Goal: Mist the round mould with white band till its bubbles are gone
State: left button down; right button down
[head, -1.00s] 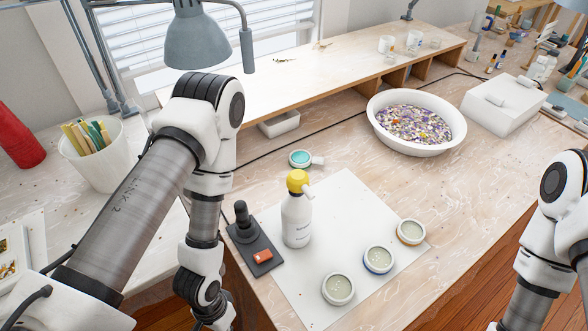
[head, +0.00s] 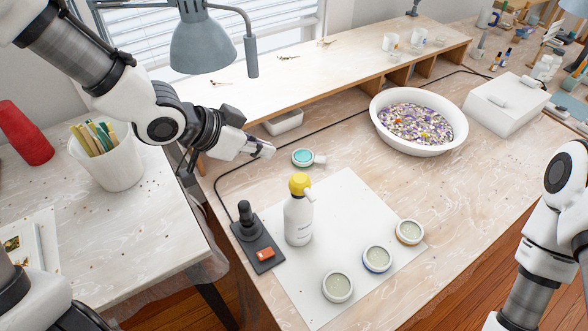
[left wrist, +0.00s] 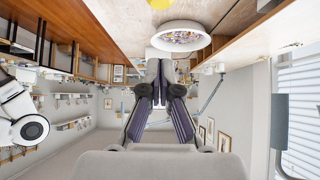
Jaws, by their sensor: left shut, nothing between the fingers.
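The round mould with white band (head: 337,287) lies at the front of the white mat, nearest of three round moulds. It holds pale greenish resin; any bubbles are too small to tell clearly. The spray bottle (head: 298,222), white with a yellow head (head: 300,184), stands upright on the mat's left part, behind and left of that mould. My left gripper (head: 266,151) is shut and empty, above the bench behind and left of the bottle. Its fingers also show in the left wrist view (left wrist: 161,90). My right arm shows at the right edge; its gripper is out of view.
A mould with blue band (head: 377,259) and one with orange-brown band (head: 409,232) share the mat (head: 345,200). A dark stand with a red switch (head: 265,253) is left of the bottle. A teal-filled cup (head: 303,157), a bowl of chips (head: 382,136) and a lamp (head: 203,45) are farther back.

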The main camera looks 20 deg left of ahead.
pick_arm(q)
jog(key=shift+w+f, duration=0.1)
jog(key=shift+f, duration=0.05)
jog(key=p, duration=0.1)
send_over(304, 175)
jog(key=s+a, duration=0.2)
jog(key=s, duration=0.1)
jog(key=f, duration=0.6)
jog(key=shift+w+f, duration=0.1)
jog(key=shift+w, duration=0.1)
jog(key=f, duration=0.4)
jog(key=shift+w+d, duration=0.2)
jog(key=shift+a+f, duration=0.1)
jog(key=shift+f, duration=0.3)
